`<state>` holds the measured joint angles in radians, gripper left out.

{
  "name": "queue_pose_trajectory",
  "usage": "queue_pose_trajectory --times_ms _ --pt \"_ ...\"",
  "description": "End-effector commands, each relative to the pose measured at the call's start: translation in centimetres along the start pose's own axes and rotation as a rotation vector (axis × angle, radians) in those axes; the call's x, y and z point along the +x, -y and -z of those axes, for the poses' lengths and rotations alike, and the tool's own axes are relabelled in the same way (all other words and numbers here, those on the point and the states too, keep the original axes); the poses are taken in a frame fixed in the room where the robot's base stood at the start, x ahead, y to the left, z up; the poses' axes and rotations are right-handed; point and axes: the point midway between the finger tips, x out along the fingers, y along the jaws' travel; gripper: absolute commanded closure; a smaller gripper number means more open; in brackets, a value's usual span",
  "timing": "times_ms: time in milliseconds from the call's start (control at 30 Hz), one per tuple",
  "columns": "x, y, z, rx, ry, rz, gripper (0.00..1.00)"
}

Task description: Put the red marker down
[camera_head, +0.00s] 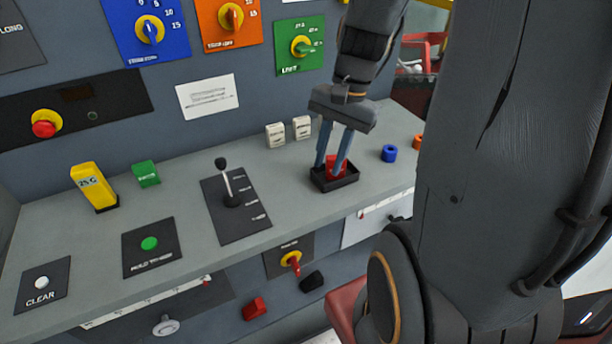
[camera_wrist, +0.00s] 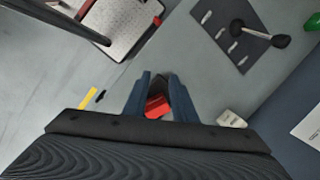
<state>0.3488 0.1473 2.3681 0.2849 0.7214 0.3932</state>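The red marker (camera_head: 330,161) is a small red block between the two blue-grey fingers of my gripper (camera_head: 329,166). It also shows red between the fingers in the wrist view (camera_wrist: 156,107), with no clear gap on either side. My gripper (camera_wrist: 160,76) looks shut on it. The marker sits low, within the outline of a small black tray (camera_head: 320,185) on the grey console ledge. My fingertips reach down to the tray. The marker's underside is hidden, so I cannot tell whether it touches the tray floor.
A blue ring (camera_head: 389,153) and an orange ring lie right of the tray. Two white blocks (camera_head: 275,135) stand behind it. A lever on a black plate (camera_head: 236,208) is to the left, with a green block (camera_head: 146,173) and a yellow block (camera_head: 94,188) beyond.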

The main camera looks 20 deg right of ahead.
Motion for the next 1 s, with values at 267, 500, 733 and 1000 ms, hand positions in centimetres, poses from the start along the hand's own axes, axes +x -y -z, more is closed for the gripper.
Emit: queue_pose_trajectory --times_ms 267,500,733,1000 --pt "2.7 1.8 -6.4 -0.775 -0.147 -0.118 0.75" --pt "3.3 2.1 -7.8 -0.981 -0.182 -0.142 0.75" --pt "3.3 2.1 -7.8 -0.978 -0.182 -0.141 0.75" --pt "3.3 2.1 -7.8 -0.976 -0.181 -0.141 0.75"
